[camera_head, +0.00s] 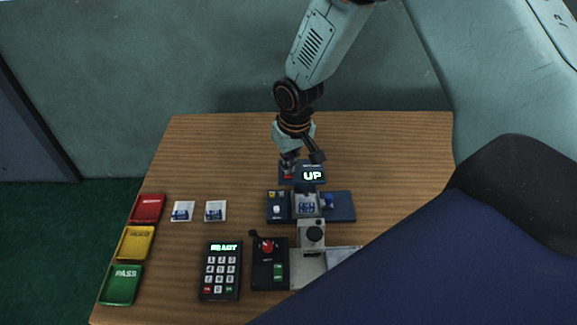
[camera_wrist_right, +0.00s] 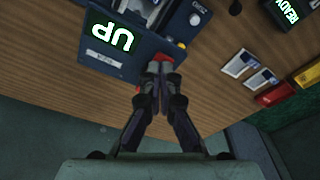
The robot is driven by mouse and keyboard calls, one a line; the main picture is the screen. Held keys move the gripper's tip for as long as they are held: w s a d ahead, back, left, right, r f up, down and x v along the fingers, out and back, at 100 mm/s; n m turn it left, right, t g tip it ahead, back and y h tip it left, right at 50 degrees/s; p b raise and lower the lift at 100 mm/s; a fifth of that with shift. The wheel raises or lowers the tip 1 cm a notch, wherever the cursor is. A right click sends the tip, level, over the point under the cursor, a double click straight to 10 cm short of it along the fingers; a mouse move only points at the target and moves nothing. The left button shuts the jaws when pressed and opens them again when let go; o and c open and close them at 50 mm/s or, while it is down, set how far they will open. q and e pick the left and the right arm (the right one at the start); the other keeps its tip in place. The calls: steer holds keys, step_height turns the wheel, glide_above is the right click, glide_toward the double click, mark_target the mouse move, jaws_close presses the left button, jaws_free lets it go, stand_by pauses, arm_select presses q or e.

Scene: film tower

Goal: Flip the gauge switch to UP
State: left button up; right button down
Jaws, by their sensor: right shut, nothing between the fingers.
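The gauge (camera_head: 313,176) is a dark blue box on the table with a small screen that reads UP in the head view. In the right wrist view the gauge (camera_wrist_right: 112,40) shows upside down, its screen lit. A red switch part (camera_wrist_right: 166,59) sits at its side, right at my right fingertips. My right gripper (camera_head: 291,168) is shut and empty, pointing down at the gauge's left side. In the wrist view the right gripper (camera_wrist_right: 160,70) has its fingertips together, touching or nearly touching the red part. The exact tilt of the switch is hidden. My left gripper is out of view.
A blue panel (camera_head: 343,207) with small parts stands in front of the gauge. Red (camera_head: 147,208), yellow (camera_head: 135,243) and green (camera_head: 121,285) trays line the left edge. The table's back right is clear.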

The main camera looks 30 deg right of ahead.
steer(key=shift+r, duration=0.1)
step_height(320, 180, up, 7)
steer(key=p, duration=0.7)
stand_by(0.5)
